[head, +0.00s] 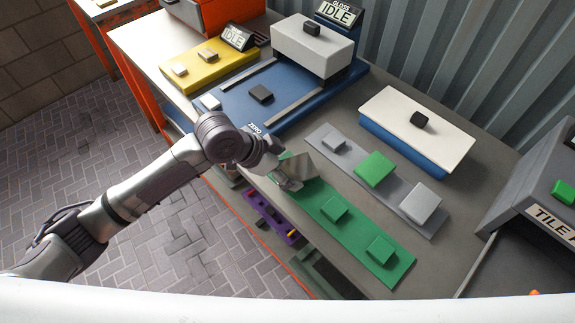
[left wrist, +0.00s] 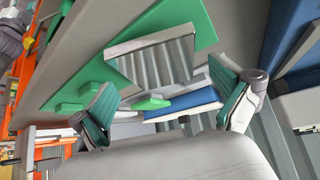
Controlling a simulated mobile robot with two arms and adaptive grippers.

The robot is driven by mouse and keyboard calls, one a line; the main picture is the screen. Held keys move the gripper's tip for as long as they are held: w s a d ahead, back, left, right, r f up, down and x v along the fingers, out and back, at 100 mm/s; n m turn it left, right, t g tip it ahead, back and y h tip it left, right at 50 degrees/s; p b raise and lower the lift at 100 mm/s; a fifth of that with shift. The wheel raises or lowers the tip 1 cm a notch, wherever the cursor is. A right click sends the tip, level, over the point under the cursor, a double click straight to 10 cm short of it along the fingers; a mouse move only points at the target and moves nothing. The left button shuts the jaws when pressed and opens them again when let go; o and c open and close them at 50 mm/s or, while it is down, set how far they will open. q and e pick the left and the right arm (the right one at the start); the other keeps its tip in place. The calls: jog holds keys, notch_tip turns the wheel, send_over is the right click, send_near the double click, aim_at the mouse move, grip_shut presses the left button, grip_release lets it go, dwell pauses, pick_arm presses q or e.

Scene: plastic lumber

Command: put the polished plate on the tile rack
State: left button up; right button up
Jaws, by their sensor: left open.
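The polished plate (left wrist: 152,56) is a square, mirror-like piece that reflects the ribbed wall, at the far end of a green strip (head: 351,227) on the bench. In the head view the plate (head: 300,166) shows partly behind my gripper. My left gripper (head: 284,178) is low over that end of the strip. In the left wrist view its two green-padded fingers (left wrist: 168,96) are spread wide with nothing between the pads, and the plate lies ahead of them. The tile rack (head: 537,214), a dark grey unit with a cut-off "TILE" label, stands at the right edge. My right gripper is not in view.
Two green blocks (head: 381,250) sit farther along the green strip. A blue machine (head: 227,110) marked IDLE and a white-topped blue box (head: 411,137) stand behind.

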pick_arm(q)
jog(key=v, duration=1.2)
jog(key=shift+b, duration=0.3)
jog(key=shift+a, duration=0.1)
